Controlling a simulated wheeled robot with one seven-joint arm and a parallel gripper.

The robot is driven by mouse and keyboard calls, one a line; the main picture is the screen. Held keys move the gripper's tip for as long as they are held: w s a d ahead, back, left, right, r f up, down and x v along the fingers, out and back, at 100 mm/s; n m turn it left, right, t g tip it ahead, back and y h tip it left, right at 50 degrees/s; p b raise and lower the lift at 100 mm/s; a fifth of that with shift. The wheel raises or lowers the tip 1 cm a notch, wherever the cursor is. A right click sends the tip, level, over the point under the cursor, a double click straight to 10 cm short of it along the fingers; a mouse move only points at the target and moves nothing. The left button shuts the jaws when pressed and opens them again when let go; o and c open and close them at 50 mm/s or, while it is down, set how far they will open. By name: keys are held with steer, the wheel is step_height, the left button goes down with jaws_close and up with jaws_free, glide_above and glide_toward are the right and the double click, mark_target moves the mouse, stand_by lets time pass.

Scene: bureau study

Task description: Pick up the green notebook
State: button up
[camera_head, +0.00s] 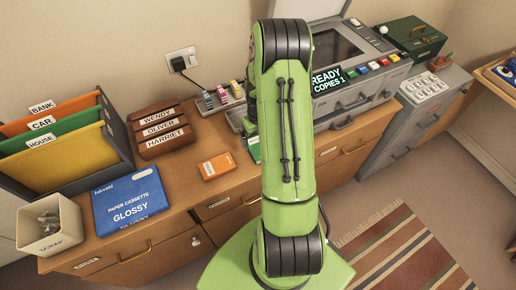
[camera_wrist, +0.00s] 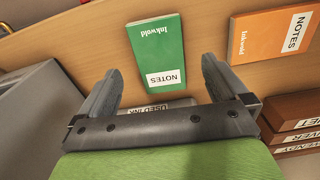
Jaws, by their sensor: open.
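My gripper (camera_wrist: 162,80) is open and empty. Its two fingers point toward the notebook, one on each side of its near end in the picture; I cannot tell the height between them. In the head view my green arm covers most of the notebook, and only a small green sliver (camera_head: 254,150) shows beside the arm.
An orange notebook (camera_wrist: 271,37) lies to the right in the wrist view; it also shows in the head view (camera_head: 217,166). A grey copier (camera_head: 345,75) stands right.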

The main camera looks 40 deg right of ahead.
mark_target(258, 148)
step_height(258, 148, down, 5)
steer(key=shift+d+b, duration=0.1)
steer(key=shift+b, duration=0.4)
steer(key=shift+r, duration=0.1)
steer(key=c, duration=1.1)
